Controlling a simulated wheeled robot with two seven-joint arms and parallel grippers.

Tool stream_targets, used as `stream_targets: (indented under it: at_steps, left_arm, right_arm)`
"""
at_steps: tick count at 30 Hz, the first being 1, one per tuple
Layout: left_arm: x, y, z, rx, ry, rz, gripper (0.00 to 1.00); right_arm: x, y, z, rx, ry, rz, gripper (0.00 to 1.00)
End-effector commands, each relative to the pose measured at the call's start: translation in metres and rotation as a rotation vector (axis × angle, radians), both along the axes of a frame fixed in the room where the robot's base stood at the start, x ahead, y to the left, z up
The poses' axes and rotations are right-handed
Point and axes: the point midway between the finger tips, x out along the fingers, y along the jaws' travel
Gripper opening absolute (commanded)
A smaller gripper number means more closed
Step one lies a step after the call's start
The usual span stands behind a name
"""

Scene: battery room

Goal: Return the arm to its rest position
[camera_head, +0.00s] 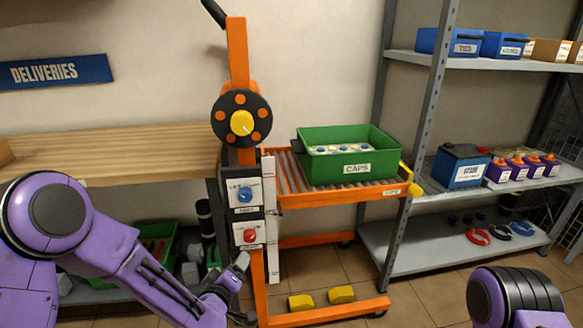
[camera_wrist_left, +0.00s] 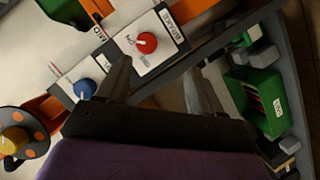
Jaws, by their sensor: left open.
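My left arm (camera_head: 110,245) comes in from the left, a purple arm stretched toward the orange lift stand. Its gripper (camera_head: 241,290) is open and empty, low in front of the stand's post, below the red knob (camera_head: 250,236). In the left wrist view the two fingers (camera_wrist_left: 160,88) are spread apart with nothing between them. The red knob on the BRAKE panel (camera_wrist_left: 146,43) and the blue knob (camera_wrist_left: 84,89) lie beyond the fingers; contact does not show. Of my right arm only a purple and black part shows at the lower right; its gripper is out of view.
The orange stand (camera_head: 238,60) bears a yellow-centred wheel (camera_head: 241,122) and a roller shelf with a green CAPS crate (camera_head: 356,168). A wooden bench (camera_head: 110,150) stands behind my left arm, with a green bin below. Grey shelving (camera_head: 400,62) stands at right.

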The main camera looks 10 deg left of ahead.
Motion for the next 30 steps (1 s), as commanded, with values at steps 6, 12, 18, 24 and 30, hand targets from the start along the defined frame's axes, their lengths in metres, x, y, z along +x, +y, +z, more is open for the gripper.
stream_targets:
  at_steps: [6, 12, 18, 24, 30]
  left_arm:
    - [-0.136, 0.042, -0.089, 0.224, 0.469, 0.022, 0.67]
    - [-0.285, 0.084, -0.117, 0.395, 0.864, 0.013, 0.67]
    - [-0.347, 0.095, -0.119, 0.447, 1.008, -0.018, 0.67]
    - [-0.349, 0.095, -0.123, 0.445, 1.011, -0.020, 0.67]
    - [-0.348, 0.095, -0.123, 0.445, 1.009, -0.019, 0.67]
  right_arm:
    - [0.000, 0.000, 0.044, 0.000, 0.000, 0.000, 0.43]
    - [0.000, 0.000, 0.084, 0.000, 0.000, 0.000, 0.43]
    - [0.000, 0.000, 0.101, 0.000, 0.000, 0.000, 0.43]
    - [0.000, 0.000, 0.097, 0.000, 0.000, 0.000, 0.43]
    - [0.000, 0.000, 0.097, 0.000, 0.000, 0.000, 0.43]
